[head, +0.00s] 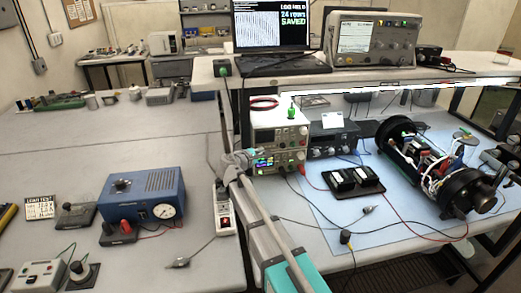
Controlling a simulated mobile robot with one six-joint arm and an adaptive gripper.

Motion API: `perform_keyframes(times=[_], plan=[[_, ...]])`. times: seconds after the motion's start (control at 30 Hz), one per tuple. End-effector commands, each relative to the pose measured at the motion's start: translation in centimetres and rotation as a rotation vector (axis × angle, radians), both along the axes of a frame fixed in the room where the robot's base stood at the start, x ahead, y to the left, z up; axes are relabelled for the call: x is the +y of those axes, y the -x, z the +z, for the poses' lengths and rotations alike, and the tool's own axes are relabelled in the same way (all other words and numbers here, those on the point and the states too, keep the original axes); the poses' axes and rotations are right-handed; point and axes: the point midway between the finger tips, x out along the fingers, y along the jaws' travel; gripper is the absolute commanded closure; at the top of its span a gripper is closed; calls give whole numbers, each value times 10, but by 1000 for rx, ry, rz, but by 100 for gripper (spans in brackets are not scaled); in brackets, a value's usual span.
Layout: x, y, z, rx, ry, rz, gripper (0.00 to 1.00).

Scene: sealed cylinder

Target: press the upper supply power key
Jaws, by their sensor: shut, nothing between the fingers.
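Two pale bench supplies stand stacked at the centre of the head view. The upper supply (283,120) has a dark display on its front; the lower supply (284,167) has a lit, coloured screen. The upper supply's power key is too small to make out, and my gripper may cover part of that front's lower left. My gripper (245,157) is shut and empty, at the left front edge of the stack, around the seam between the two supplies. Whether it touches either front, I cannot tell.
A green-topped item (291,111) stands at the upper supply. A power strip (223,209) lies left of my arm. A black terminal block (354,181) and cables lie right, before an opened cylinder (432,165). A blue box (141,196) stands left. A shelf overhangs behind.

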Motion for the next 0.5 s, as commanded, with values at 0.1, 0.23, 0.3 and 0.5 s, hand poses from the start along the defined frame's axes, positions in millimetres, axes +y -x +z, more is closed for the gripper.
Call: perform_keyframes(times=[0.1,0.23,0.3,0.5], plan=[[0,0,0,0,0,0,100],[-1,2,0,0,0,-1,100],[-2,5,0,0,0,-1,100],[-4,12,0,0,0,-1,100]])
